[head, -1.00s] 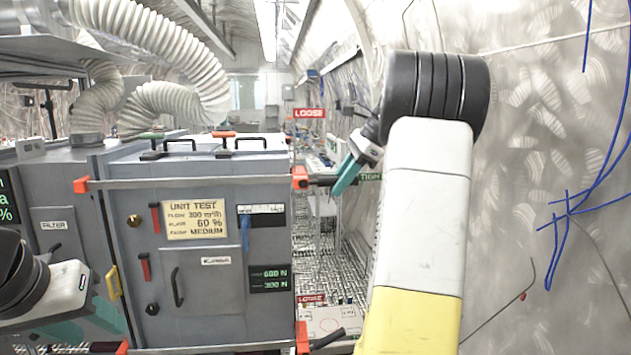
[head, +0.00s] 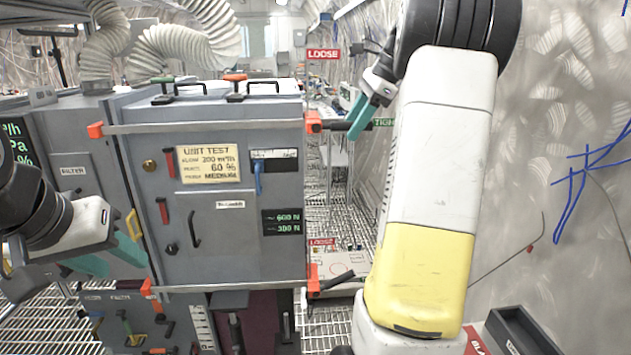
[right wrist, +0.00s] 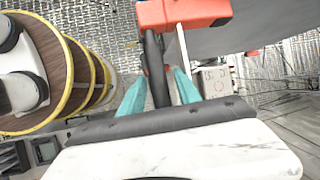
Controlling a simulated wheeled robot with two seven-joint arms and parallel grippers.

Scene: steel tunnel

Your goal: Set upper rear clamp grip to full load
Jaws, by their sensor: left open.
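The upper bar clamp (head: 205,127) crosses the grey cabinet near its top. Its right end has an orange block (head: 313,122) with a black handle (head: 337,126) sticking out right, roughly level, between a LOOSE sign (head: 323,54) above and a TIGHT sign (head: 384,122) beside it. My right gripper (head: 361,115) is at the handle's outer end. In the right wrist view the orange block (right wrist: 183,13) is ahead and the dark handle (right wrist: 155,65) lies between the apart teal fingers (right wrist: 157,88). My left gripper (head: 108,262) is open and empty, low at left.
A display (head: 283,222) on the cabinet seems to read 600 N above 300 N. A lower bar clamp has its own orange end (head: 313,279) and black handle (head: 337,281). A UNIT TEST label (head: 208,164) is on the front. The wall (head: 560,110) is close at right.

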